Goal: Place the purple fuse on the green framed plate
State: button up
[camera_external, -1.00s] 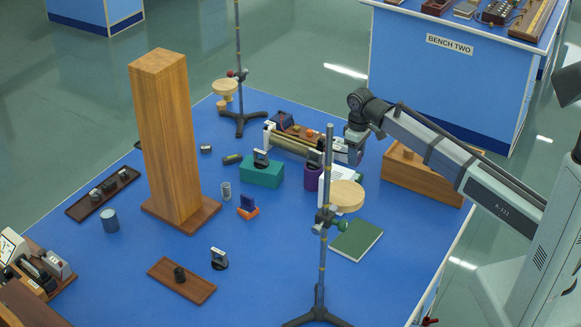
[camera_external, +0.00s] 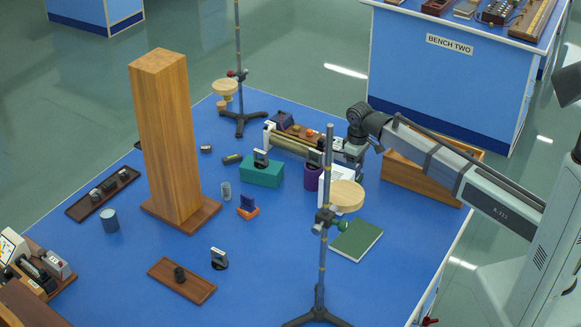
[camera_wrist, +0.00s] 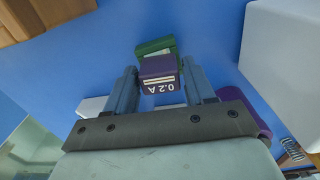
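The purple fuse (camera_wrist: 158,68), marked 0.2 A, shows in the wrist view between and just beyond the fingertips of my gripper (camera_wrist: 160,78). The fingers stand apart on either side of it, and I cannot tell whether they touch it. A green piece (camera_wrist: 156,46) with a pale face lies right behind the fuse; whether it is the green framed plate is unclear. In the external view my gripper (camera_external: 346,158) is low over the back right of the blue bench, partly hidden. I cannot pick out the fuse there.
A lamp stand with a round wooden disc (camera_external: 346,196) rises in front of my gripper. A purple pedestal (camera_external: 312,178) and a teal block (camera_external: 262,174) stand to its left. A wooden box (camera_external: 425,178) is to the right. A tall wooden post (camera_external: 165,135) stands farther left.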

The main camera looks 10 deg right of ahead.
jog(key=o, duration=0.3)
notch_tip(320, 180, up, 12)
jog(key=shift+r, duration=0.15)
dwell(0.6)
dwell(0.3)
